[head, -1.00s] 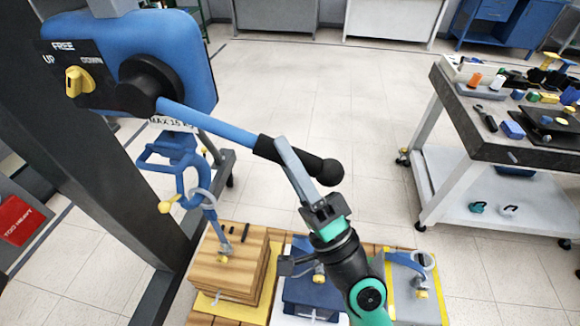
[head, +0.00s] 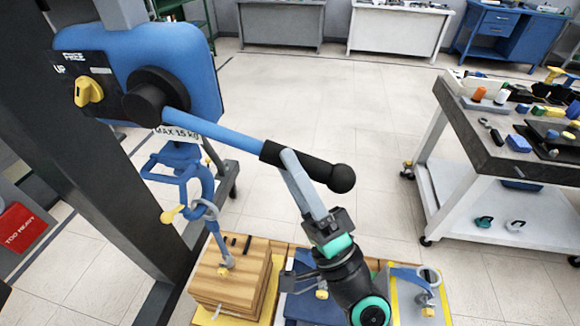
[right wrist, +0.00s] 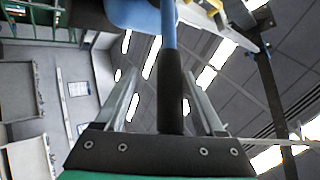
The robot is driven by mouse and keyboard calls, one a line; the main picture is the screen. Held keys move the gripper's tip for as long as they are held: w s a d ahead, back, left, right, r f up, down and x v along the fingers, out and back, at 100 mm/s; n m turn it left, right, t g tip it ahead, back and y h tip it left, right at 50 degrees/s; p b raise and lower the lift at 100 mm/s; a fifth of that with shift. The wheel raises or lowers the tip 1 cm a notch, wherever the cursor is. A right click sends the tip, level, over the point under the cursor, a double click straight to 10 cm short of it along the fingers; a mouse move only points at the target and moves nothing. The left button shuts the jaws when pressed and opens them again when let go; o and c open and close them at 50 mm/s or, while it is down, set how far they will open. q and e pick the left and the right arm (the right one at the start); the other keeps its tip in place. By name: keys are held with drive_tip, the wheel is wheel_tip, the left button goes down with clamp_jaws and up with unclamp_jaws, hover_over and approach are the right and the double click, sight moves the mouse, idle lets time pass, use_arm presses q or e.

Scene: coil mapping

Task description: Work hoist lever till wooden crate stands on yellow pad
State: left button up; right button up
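The blue hoist (head: 165,65) with its yellow selector knob (head: 89,91) hangs at the left. Its blue lever (head: 215,132) slopes down right to a black grip (head: 292,163). My right gripper (head: 290,160) has a finger on each side of that grip. In the right wrist view the grip (right wrist: 170,95) lies between the spread fingers, with a gap at the left finger. The wooden crate (head: 228,283) hangs under or is linked to the blue hook (head: 195,185), above a yellow pad (head: 205,316). I cannot tell whether they touch. My left gripper is out of view.
A blue block (head: 305,305) and a grey, yellow-edged pad (head: 408,312) with a blue item lie right of the crate, partly behind my arm. A dark post (head: 110,180) stands left. A cart (head: 490,150) with small items stands right. The floor between is clear.

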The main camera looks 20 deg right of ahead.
drive_tip(key=b+v, duration=0.4)
drive_tip(key=v, duration=0.7)
drive_tip(key=shift+s, duration=0.15)
drive_tip(key=shift+d+f, duration=0.1)
drive_tip(key=shift+f, duration=0.05)
